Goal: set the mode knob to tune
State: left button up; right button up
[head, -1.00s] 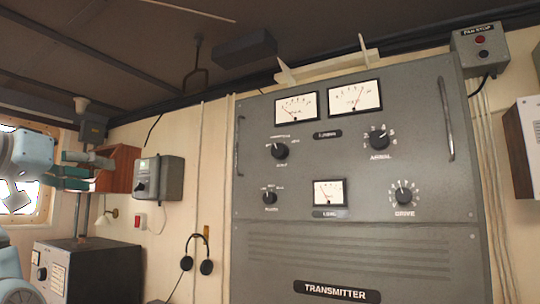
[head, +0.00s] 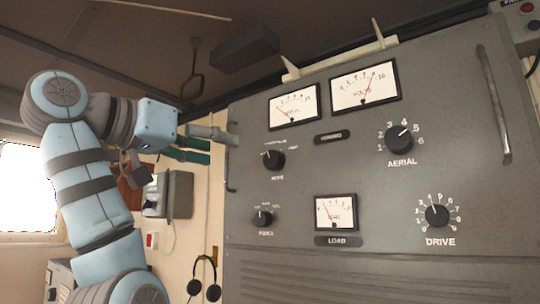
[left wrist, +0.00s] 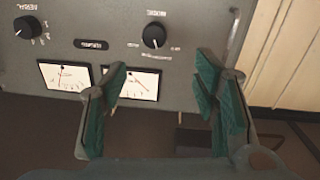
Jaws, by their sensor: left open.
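The mode knob (head: 272,160) is a round black knob at the upper left of the grey transmitter panel (head: 300,225). Its pale mark seems to point to the upper left in the head view; the small lettering around it is too blurred to read. It also shows upside down in the left wrist view (left wrist: 153,36). My left gripper (head: 222,148) is at the panel's left edge, left of the knob and a little higher in the head view. Its green-padded fingers are spread and empty; in the left wrist view (left wrist: 162,75) the knob lies beyond the gap between them. My right gripper is out of view.
The power knob (head: 263,217) is below the mode knob. The aerial knob (head: 399,139), drive knob (head: 437,215) and several meters are to the right. A metal handle (head: 232,150) runs along the panel's left edge. Headphones (head: 204,280) hang on the wall.

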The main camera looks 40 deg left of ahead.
aim_at(270, 158)
pick_arm(q)
jog(key=w+p, duration=0.2)
jog(key=w, duration=0.2)
jog(key=w+d+p, duration=0.1)
jog(key=w, duration=0.3)
jog(key=w+p, duration=0.2)
jog(key=w, duration=0.3)
jog(key=shift+d+p, duration=0.3)
jog(key=shift+w, duration=0.2)
jog(key=shift+s+a+r, duration=0.1)
jog(key=shift+s, duration=0.45)
jog(key=shift+c, duration=1.4)
jog(key=shift+w, duration=0.15)
jog(key=c, duration=0.9)
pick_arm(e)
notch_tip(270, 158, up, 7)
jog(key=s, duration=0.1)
